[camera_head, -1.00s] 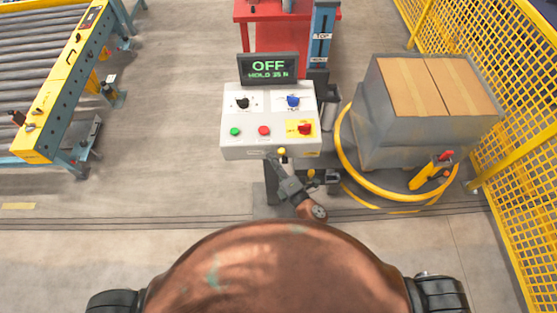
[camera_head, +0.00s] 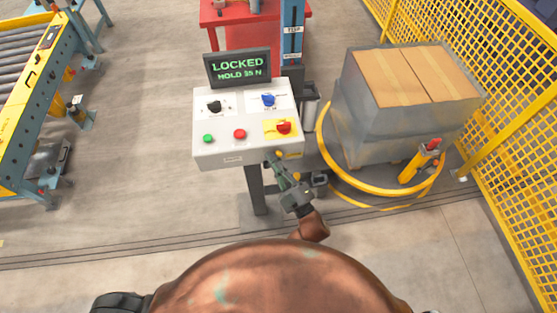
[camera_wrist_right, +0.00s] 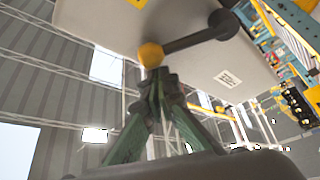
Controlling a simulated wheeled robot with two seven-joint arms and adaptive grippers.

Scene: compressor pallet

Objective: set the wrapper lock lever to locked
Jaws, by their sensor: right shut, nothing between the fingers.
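The control box (camera_head: 245,150) stands on a post in the head view. Its display (camera_head: 238,68) reads "LOCKED HOLD 35 N". A lever with a yellow ball knob (camera_head: 279,154) sits under the box's front edge, towards the right. In the wrist view its dark rod (camera_wrist_right: 195,41) runs from a pivot under the box to the yellow knob (camera_wrist_right: 151,55). My right gripper (camera_head: 280,164) is shut and empty, its fingertips (camera_wrist_right: 156,80) right at the knob. I cannot tell whether they touch it. My left gripper is out of view.
A wrapped pallet load (camera_head: 365,120) inside a yellow ring (camera_head: 370,190) stands right, beside yellow fencing (camera_head: 510,125).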

